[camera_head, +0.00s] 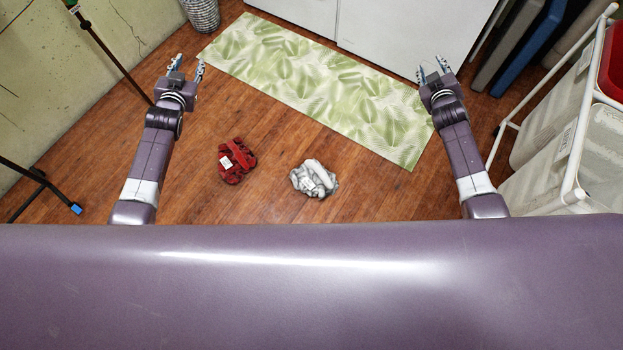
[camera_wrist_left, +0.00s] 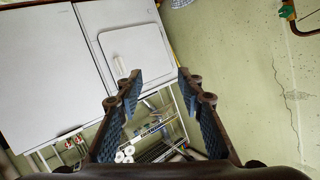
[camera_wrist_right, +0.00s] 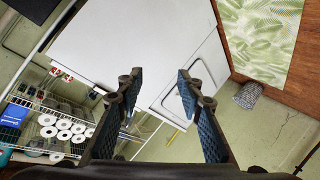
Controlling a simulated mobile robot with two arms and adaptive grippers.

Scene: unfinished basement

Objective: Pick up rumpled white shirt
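The rumpled white shirt (camera_head: 313,178) lies in a small heap on the wooden floor, near the middle of the head view. It is greyish white, and nothing touches it. My left gripper (camera_head: 187,66) is up and to the left of it, near the left end of the green mat. It is open and empty, and its spread fingers also show in the left wrist view (camera_wrist_left: 160,88). My right gripper (camera_head: 432,72) is up and to the right of the shirt, beside the mat. It is open and empty in the right wrist view (camera_wrist_right: 160,88). Neither wrist view shows the shirt.
A crumpled red cloth (camera_head: 236,161) lies left of the shirt. A green leaf-patterned mat (camera_head: 320,85) lies beyond it, before white appliances (camera_head: 400,30). A white-framed hamper cart (camera_head: 541,140) stands right. A dark stand (camera_head: 38,178) is at left. Bare floor surrounds the shirt.

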